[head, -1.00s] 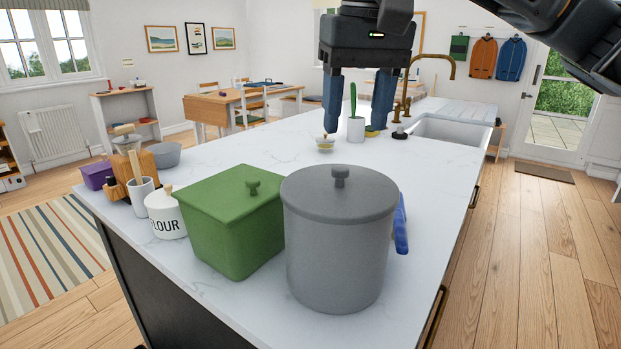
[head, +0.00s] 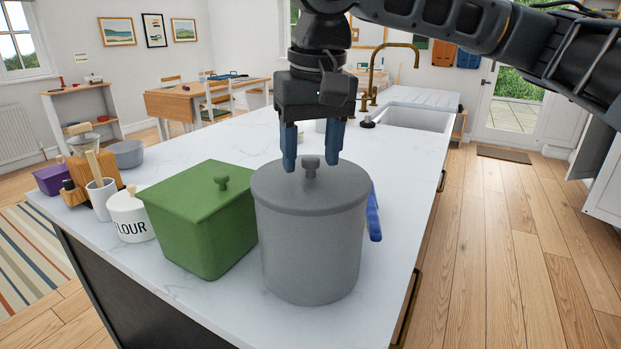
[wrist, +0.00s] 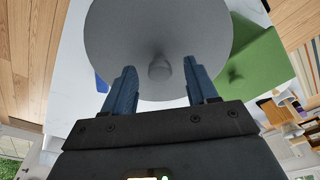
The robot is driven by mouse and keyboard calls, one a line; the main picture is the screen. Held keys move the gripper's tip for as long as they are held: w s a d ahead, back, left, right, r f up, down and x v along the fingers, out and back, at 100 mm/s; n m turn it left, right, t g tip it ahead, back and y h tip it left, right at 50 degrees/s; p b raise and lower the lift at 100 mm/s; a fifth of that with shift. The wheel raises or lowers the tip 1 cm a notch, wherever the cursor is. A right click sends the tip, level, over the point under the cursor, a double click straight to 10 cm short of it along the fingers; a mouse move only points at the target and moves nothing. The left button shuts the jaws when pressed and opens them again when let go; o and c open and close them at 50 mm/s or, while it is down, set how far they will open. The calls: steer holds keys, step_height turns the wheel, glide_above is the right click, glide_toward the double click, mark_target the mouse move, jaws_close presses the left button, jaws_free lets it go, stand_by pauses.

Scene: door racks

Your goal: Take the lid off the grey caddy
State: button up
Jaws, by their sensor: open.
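The grey caddy (head: 308,250) is a round bin standing on the white counter near its front. Its flat grey lid (head: 335,190) is on it, with a small knob (head: 311,165) in the middle. My gripper (head: 312,168) is open above the lid, blue fingers pointing down. In the head view the knob appears between the fingertips. In the wrist view the knob (wrist: 160,70) lies between the fingers (wrist: 158,75) and slightly beyond them. I cannot tell whether the fingertips are level with the knob. They hold nothing.
A green lidded box (head: 200,225) stands close on the caddy's left. A blue object (head: 373,215) lies beside it on the right. A flour jar (head: 130,217) is farther left. The counter (head: 215,140) behind is mostly clear up to the sink (head: 420,118).

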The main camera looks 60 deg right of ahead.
steer(key=shift+c, duration=0.2)
jaws_close()
steer(key=shift+r, duration=0.15)
